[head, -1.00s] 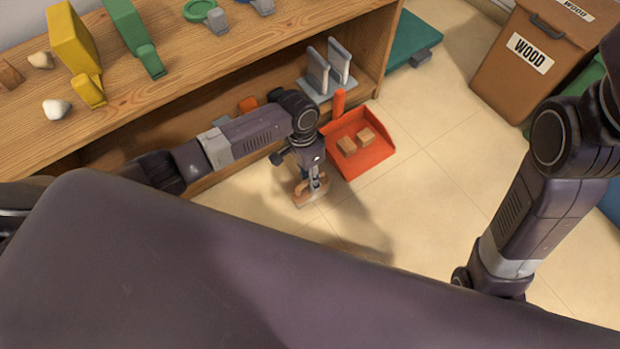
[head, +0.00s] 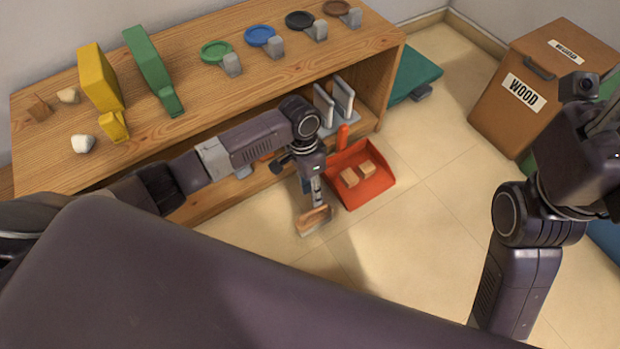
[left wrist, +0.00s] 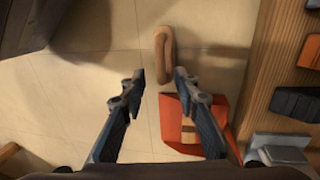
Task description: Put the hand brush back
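The hand brush, a tan wooden-looking piece (head: 314,220), is low at the floor in front of the shelf unit. It also shows in the left wrist view (left wrist: 164,50). My left gripper (head: 317,198) points down over it. In the left wrist view my left gripper's fingers (left wrist: 159,76) stand apart, with the near end of the brush seen between or just beyond the tips; I cannot tell its depth.
A wooden shelf unit (head: 225,100) carries yellow and green shapes, stones and coloured discs on top. A grey holder with two upright plates (head: 334,103) is on its lower shelf. A brown WOOD bin (head: 525,105) stands at right.

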